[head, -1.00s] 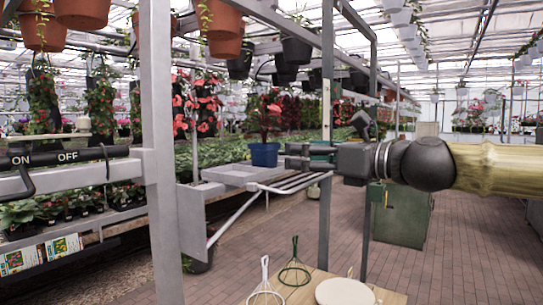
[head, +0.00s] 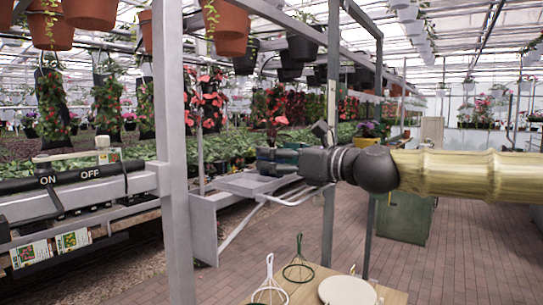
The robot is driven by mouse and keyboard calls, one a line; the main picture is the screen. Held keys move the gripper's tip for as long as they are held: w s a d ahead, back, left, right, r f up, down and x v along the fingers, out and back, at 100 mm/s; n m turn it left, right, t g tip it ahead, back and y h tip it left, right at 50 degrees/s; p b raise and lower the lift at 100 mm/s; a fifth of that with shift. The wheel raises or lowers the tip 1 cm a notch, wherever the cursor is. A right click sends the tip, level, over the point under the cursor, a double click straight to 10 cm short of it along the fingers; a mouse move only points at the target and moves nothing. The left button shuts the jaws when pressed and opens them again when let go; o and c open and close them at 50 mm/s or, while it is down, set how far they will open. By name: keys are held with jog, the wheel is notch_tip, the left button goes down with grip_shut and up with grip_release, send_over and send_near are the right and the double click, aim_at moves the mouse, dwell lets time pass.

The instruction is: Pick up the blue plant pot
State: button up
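The blue plant pot (head: 264,154) with its red-flowered plant stands at the grey tray shelf, near the middle of the head view. My gripper (head: 268,160) reaches in from the right, and its fingers overlap the pot from this side. Most of the pot is hidden behind the fingers. I cannot tell whether the fingers touch the pot or have closed on it. The red plant (head: 272,112) rises upright above the fingers.
The grey tray shelf (head: 240,184) lies under the pot. A grey metal post (head: 172,150) stands to the left. A wooden table (head: 320,285) below holds a round pale disc (head: 346,291) and wire stands. Hanging pots (head: 228,42) line the top.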

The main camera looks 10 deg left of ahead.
jog(key=shift+w+a+f+p, duration=0.15)
jog(key=shift+w+a+f, duration=0.05)
jog(key=shift+w+a, duration=0.35)
jog(key=shift+w+a+f+p, duration=0.15)
jog(key=shift+w+a, duration=0.25)
jog(key=shift+w, duration=0.2)
jog(key=shift+s+d+r, duration=0.15)
jog(key=shift+s+r, duration=0.05)
jog(key=shift+s, duration=0.3)
jog(key=shift+c, duration=0.8)
jog(key=shift+w+f, duration=0.15)
jog(key=shift+w, duration=0.1)
jog(key=c, duration=1)
jog(key=shift+s, duration=0.1)
